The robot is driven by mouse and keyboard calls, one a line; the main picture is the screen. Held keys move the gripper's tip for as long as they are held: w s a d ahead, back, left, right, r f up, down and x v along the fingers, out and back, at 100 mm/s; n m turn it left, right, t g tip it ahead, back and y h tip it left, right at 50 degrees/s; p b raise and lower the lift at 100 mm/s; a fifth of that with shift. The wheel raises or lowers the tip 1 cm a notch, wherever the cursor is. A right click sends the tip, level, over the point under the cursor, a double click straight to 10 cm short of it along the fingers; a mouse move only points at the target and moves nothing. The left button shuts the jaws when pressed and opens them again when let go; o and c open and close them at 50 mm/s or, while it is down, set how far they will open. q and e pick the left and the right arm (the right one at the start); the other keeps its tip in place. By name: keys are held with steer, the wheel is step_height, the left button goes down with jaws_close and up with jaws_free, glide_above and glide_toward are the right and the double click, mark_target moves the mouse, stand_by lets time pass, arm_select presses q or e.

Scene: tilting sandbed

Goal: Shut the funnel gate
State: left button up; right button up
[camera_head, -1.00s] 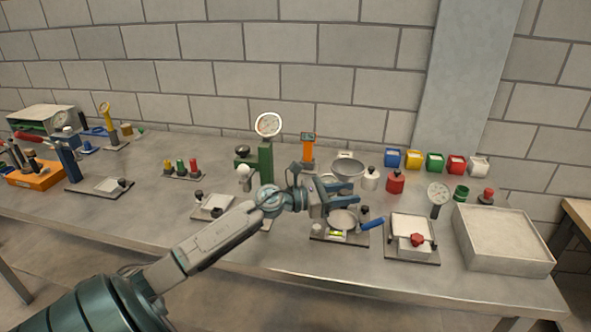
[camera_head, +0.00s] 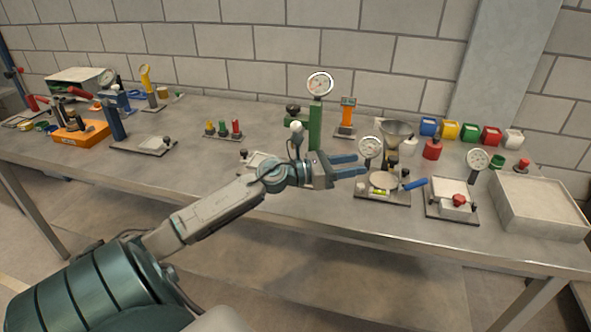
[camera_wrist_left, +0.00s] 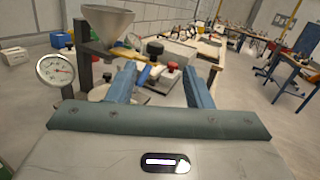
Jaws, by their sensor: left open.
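The metal funnel (camera_head: 397,131) stands on a post behind the plate with the round pan and blue handle (camera_head: 415,184). In the left wrist view the funnel (camera_wrist_left: 108,20) is at upper left. A tan bar (camera_wrist_left: 124,53) shows just below its spout; I cannot tell whether it is the gate or how it is set. My left gripper (camera_head: 361,165) is open and empty, left of the funnel stand and above the table. In the left wrist view its fingers (camera_wrist_left: 158,70) point toward the blue handle and a dark knob. My right gripper is not in view.
A dial gauge (camera_head: 370,147) stands close to my left fingertips. A green post with a dial (camera_head: 316,120) stands behind my wrist. A red bottle (camera_head: 432,149), coloured bins (camera_head: 467,132) and a pale sandbox (camera_head: 541,203) are to the right. The table's front edge is clear.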

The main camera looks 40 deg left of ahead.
arm_select(q)
steer(key=s+f+n+g+y, duration=0.1)
steer(key=s+f+n+y, duration=0.3)
steer(key=n, duration=0.7)
steer(key=s+f+n+g+y, duration=0.1)
steer(key=s+f+n+y, duration=0.3)
steer(key=f+n, duration=0.5)
steer(key=s+f+n+y, duration=0.4)
steer(key=f+n+y, duration=0.2)
steer(key=n, duration=0.6)
steer(key=shift+s+f+n+g+y, duration=0.2)
steer(key=shift+n+g+y, duration=0.15)
steer(key=shift+y, duration=0.35)
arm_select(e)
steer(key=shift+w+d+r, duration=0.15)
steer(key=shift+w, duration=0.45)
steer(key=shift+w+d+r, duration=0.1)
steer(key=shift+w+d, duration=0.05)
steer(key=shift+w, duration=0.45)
arm_select(q)
steer(key=shift+r, duration=0.1)
steer(key=shift+c, duration=0.5)
